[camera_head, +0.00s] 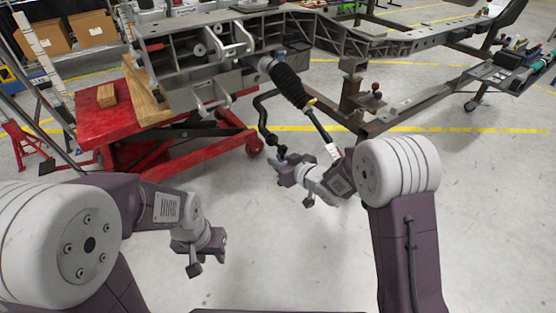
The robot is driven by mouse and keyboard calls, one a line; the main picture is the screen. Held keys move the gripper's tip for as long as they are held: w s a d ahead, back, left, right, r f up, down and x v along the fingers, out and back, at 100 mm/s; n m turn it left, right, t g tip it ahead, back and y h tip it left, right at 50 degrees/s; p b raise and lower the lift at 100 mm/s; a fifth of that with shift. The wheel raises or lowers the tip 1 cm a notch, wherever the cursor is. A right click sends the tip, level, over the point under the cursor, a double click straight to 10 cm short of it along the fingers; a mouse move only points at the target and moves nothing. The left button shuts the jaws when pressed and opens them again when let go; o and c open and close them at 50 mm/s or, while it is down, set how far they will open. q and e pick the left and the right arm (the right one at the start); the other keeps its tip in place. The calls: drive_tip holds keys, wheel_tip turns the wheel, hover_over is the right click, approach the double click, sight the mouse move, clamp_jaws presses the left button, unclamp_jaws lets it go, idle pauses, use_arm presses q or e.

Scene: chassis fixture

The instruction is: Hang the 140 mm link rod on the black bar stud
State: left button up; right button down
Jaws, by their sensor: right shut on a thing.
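The black bar (263,118) is a bent dark tube that hangs down in front of the chassis, and its lower end is beside my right gripper. My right gripper (284,165) is shut on the link rod (281,157), of which only a small dark part shows at the fingertips. The rod's length and its far end are hidden or too small to make out. I cannot tell whether the rod touches the stud. My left gripper (207,262) hangs low over the floor at the left, away from the bar. Its finger gap cannot be made out.
A black ribbed boot (288,85) with a thin rod (321,125) slopes down close to my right wrist. The grey chassis frame (200,70) stands behind, above a red lift table (100,120) with wooden blocks. The floor (270,250) between my arms is clear.

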drive_tip(key=shift+p, duration=0.3)
idle(0.4)
drive_tip(key=shift+w+a, duration=0.1)
drive_tip(key=shift+w, duration=0.05)
drive_tip(key=shift+w+a+p, duration=0.3)
drive_tip(key=shift+w+a, duration=0.25)
drive_tip(key=shift+w, duration=0.2)
drive_tip(key=shift+w+a+p, duration=0.25)
drive_tip(key=shift+w+a, duration=0.25)
drive_tip(key=shift+w, duration=0.25)
drive_tip(key=c, duration=1.2)
unclamp_jaws()
drive_tip(key=shift+o, duration=0.2)
